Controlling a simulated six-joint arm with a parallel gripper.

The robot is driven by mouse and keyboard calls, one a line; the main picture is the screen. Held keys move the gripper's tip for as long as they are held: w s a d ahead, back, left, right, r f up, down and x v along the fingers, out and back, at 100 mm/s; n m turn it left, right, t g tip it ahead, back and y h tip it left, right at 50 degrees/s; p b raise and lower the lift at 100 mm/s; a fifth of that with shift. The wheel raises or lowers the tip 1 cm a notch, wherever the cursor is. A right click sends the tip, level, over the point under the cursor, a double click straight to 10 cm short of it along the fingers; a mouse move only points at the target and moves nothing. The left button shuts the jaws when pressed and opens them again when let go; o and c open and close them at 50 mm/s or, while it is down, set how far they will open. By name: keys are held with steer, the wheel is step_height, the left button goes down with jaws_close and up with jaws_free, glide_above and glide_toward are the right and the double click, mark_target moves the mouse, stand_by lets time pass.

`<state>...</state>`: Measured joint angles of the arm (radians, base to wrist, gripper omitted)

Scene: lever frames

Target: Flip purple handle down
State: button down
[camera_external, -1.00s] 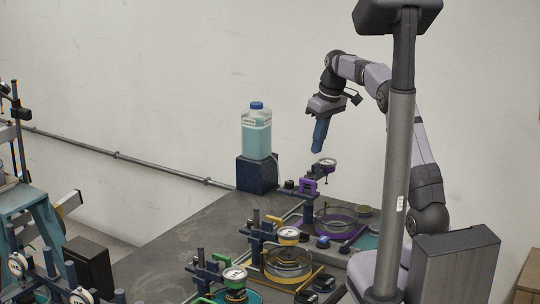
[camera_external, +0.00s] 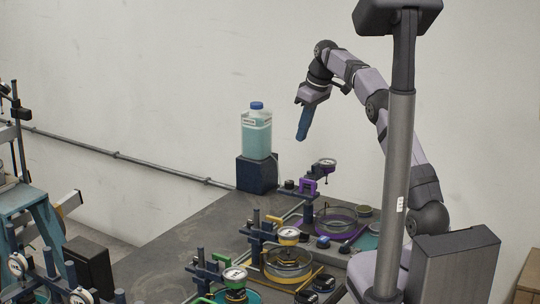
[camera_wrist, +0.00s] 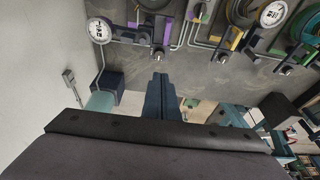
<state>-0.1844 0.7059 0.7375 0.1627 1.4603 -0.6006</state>
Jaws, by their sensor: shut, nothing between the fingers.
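The purple handle (camera_external: 308,187) is on the lever unit at the far end of the row, beside a round gauge (camera_external: 326,164) and a dish with a purple base (camera_external: 336,222). In the wrist view a purple part (camera_wrist: 168,30) of this unit shows at the top. My gripper (camera_external: 302,136) has blue fingers, is shut and empty, and hangs in the air above and slightly left of the purple handle, not touching it. Its fingers also show in the wrist view (camera_wrist: 161,85).
A jug of teal liquid (camera_external: 257,135) stands on a dark blue block (camera_external: 257,174) left of the unit. A yellow unit (camera_external: 275,222) and a green unit (camera_external: 222,258) stand nearer the camera. The grey table (camera_external: 185,245) is bare on the left.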

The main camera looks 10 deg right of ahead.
steer(key=p, duration=0.3)
glide_above(294, 189)
step_height(294, 189, down, 12)
steer(key=shift+s+a+r, duration=0.1)
steer(key=shift+f, duration=0.85)
step_height(294, 189, down, 5)
steer(key=b, duration=0.3)
steer(key=shift+f, duration=0.15)
steer(key=shift+s, duration=0.15)
steer(key=shift+r, duration=0.2)
